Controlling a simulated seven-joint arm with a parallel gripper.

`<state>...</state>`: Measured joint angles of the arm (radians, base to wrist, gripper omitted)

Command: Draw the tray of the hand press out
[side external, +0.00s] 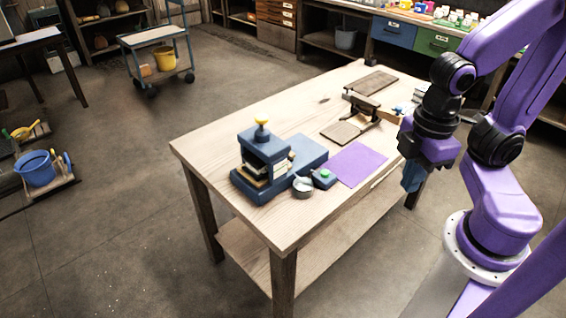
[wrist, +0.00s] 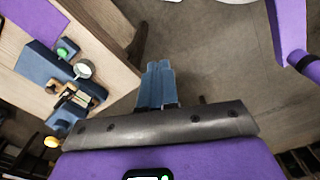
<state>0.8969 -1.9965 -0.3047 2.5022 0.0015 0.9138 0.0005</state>
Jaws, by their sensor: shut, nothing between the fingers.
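The hand press (side external: 250,145) is dark blue with a yellow knob on top. It stands near the left end of the wooden table. A tray (side external: 256,182), light and brown at its edge, shows low in the press opening; how far it is in I cannot tell. In the wrist view the press (wrist: 62,116) is at the left, with the tray area (wrist: 77,97) small and partly hidden. My gripper (side external: 411,186) is off the table's right long edge, well apart from the press. Its blue fingers (wrist: 157,78) are together and empty.
A small metal cup (side external: 303,187) and a blue box with a green button (side external: 324,178) stand by the press. A purple mat (side external: 358,164) lies beyond them. A wooden stand (side external: 362,108) is farther back. The table's front left corner (side external: 215,155) is bare.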

